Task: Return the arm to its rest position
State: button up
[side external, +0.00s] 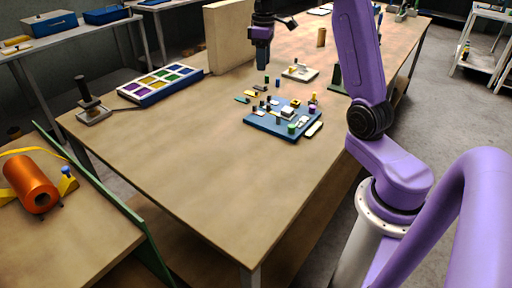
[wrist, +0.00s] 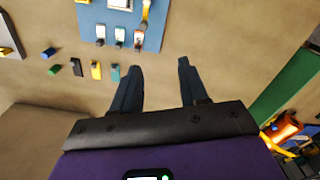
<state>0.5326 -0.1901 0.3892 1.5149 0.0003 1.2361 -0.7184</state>
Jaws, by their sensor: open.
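My gripper (side external: 262,60) is above the far part of the wooden table (side external: 190,175) in the side external view, near a beige upright board. In the wrist view my gripper (wrist: 158,80) shows two dark fingers spread apart with only table surface between them. It is open and empty. A blue board (side external: 262,122) with several small dies and blocks on it lies on the table, nearer the camera than my gripper. Its edge also shows at the top of the wrist view (wrist: 155,35).
A beige upright board (side external: 231,38) stands close left of my gripper. Several small coloured blocks (wrist: 78,67) lie loose by the blue board. A tray of coloured compartments (side external: 160,84) and a dark hand stamp (side external: 91,101) sit at left. The table's near part is clear.

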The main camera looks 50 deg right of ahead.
jog(key=s+a+n, duration=0.2)
jog(key=s+a, duration=0.4)
jog(key=a, duration=0.5)
jog(key=s+a+n, duration=0.2)
jog(key=s+a, duration=0.3)
jog(key=a, duration=0.6)
jog(key=s+a+f+n, duration=0.1)
jog(key=s+f+n, duration=0.1)
jog(key=s, duration=0.9)
jog(key=s+a+f+n, duration=0.2)
jog(key=s, duration=0.8)
jog(key=shift+s+a+f, duration=0.25)
jog(key=shift+s+f, duration=0.1)
